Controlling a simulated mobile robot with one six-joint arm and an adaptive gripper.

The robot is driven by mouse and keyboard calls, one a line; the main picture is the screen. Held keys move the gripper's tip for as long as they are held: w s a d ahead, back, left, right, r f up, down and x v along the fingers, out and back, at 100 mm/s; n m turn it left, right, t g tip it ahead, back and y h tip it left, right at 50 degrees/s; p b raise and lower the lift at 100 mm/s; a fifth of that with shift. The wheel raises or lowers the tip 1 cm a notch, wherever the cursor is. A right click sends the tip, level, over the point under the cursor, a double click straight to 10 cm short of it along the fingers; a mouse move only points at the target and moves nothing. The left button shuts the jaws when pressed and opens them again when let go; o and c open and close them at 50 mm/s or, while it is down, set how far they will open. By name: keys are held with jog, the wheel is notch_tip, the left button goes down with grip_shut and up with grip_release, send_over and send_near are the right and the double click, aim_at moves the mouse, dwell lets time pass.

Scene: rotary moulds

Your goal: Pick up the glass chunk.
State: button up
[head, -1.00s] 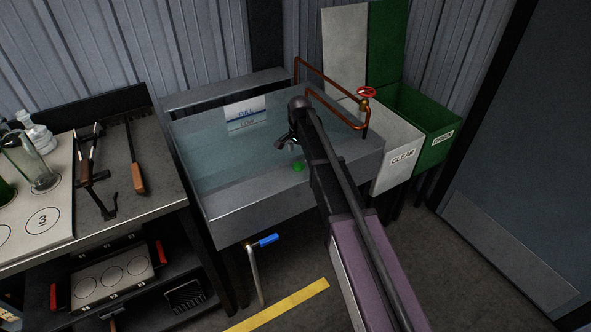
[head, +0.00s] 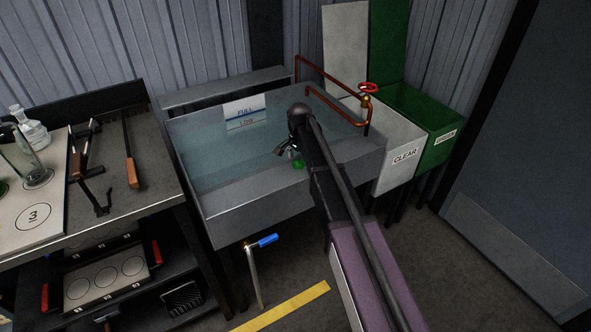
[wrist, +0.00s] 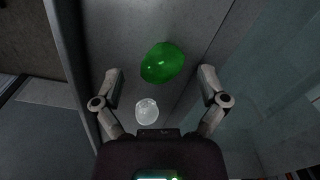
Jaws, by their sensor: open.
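A green glass chunk (head: 298,164) lies on the grey front ledge of the water tank (head: 250,213). In the wrist view the green chunk (wrist: 162,62) shows between and just beyond my open fingers (wrist: 160,76). A smaller clear glass chunk (wrist: 147,112) lies nearer my palm, also between the fingers. In the head view my gripper (head: 287,149) is just above and left of the green chunk. The clear chunk is not made out there. I see no contact between fingers and either chunk.
A copper pipe with a red valve wheel (head: 368,87) runs along the tank's right side. CLEAR (head: 400,130) and GREEN (head: 440,118) bins stand right of it. A workbench (head: 150,180) with tools and glassware is at left. A blue-handled drain tap (head: 267,240) sticks out below the tank.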

jog(key=shift+f+b, duration=0.35)
jog(key=shift+f, duration=0.2)
jog(key=c, duration=1.2)
